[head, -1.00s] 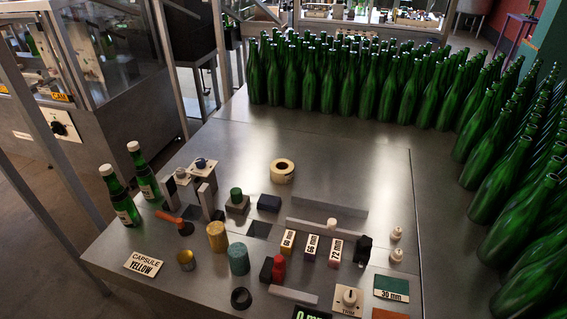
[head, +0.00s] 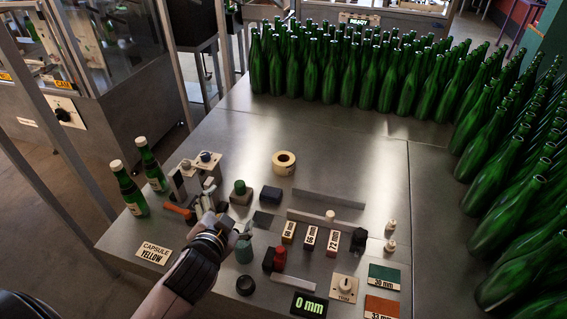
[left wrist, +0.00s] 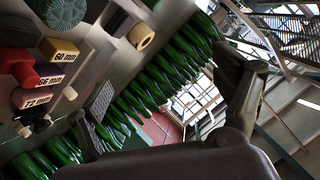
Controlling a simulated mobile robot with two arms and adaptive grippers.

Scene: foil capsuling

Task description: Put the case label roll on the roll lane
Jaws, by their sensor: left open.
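The case label roll, a cream ring with a dark core (head: 284,163), lies flat on the steel table. It also shows in the left wrist view (left wrist: 141,37). Two low grey rails, an upper one (head: 331,199) and a longer lower one (head: 325,221), border a bare strip to the right of and nearer than the roll. No label names the roll lane, so I cannot tell if this strip is it. My left gripper (head: 226,220) is open and empty over the table, nearer than the roll and to its left. My right gripper is not in view.
Labelled blocks (head: 310,236), a red-topped piece (head: 280,259) and a teal cylinder (head: 244,250) stand right of my left gripper. Two corked bottles (head: 128,186) stand at left. Green bottles (head: 370,75) crowd the back and right. The table beyond the roll is clear.

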